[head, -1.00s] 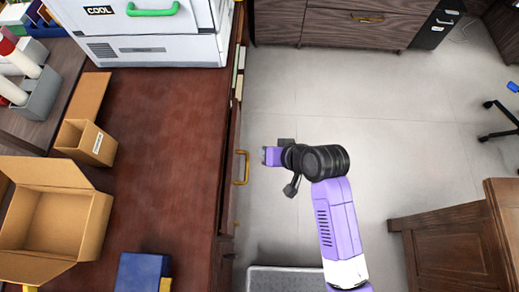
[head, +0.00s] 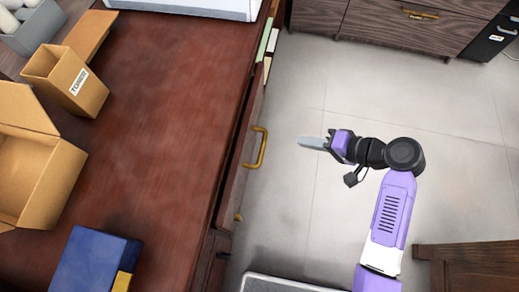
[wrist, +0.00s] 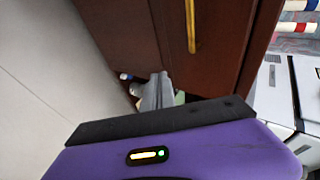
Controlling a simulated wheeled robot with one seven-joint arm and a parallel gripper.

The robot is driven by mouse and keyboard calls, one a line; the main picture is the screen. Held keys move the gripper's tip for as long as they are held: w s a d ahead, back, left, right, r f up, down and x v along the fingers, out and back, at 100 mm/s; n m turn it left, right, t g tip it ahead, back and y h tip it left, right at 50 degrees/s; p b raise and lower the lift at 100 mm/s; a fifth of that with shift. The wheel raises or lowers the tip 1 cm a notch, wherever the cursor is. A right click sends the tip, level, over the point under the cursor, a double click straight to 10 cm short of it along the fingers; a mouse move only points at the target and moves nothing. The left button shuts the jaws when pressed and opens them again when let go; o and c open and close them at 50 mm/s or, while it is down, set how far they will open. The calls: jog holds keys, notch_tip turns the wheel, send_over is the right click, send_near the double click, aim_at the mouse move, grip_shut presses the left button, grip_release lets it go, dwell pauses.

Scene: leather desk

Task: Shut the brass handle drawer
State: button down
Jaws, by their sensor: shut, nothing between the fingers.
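The brass handle (head: 258,148) is a yellow bar on the dark red-brown drawer front (head: 238,172), along the desk's right side in the head view. It also shows in the wrist view (wrist: 191,27), at the top. How far the drawer stands out from the desk is hard to tell. My gripper (head: 302,142) is shut and empty, to the right of the handle over the grey floor, apart from it and pointing left toward the desk. Its grey fingers (wrist: 157,90) show in the wrist view, below and left of the handle.
The brown leather desk top (head: 165,130) bears open cardboard boxes (head: 35,160) and a blue book (head: 95,262). Upright papers or books (head: 268,45) show by the desk edge. A wooden cabinet (head: 400,22) stands at the back. Floor (head: 300,95) around my gripper is clear.

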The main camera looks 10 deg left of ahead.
notch_tip(320, 180, down, 2)
jog(key=y+b, duration=0.2)
jog(key=n+g+y+b, duration=0.1)
jog(key=g+y+b, duration=0.15)
jog(key=y, duration=0.35)
send_near(247, 139)
jog(key=shift+g, duration=0.45)
jog(key=a, duration=0.2)
jog(key=a+b, duration=0.1)
jog(key=a, duration=0.2)
jog(key=shift+w+r, duration=0.15)
jog(key=shift+a, duration=0.95)
jog(key=shift+a+r, duration=0.1)
jog(key=shift+a, duration=2.4)
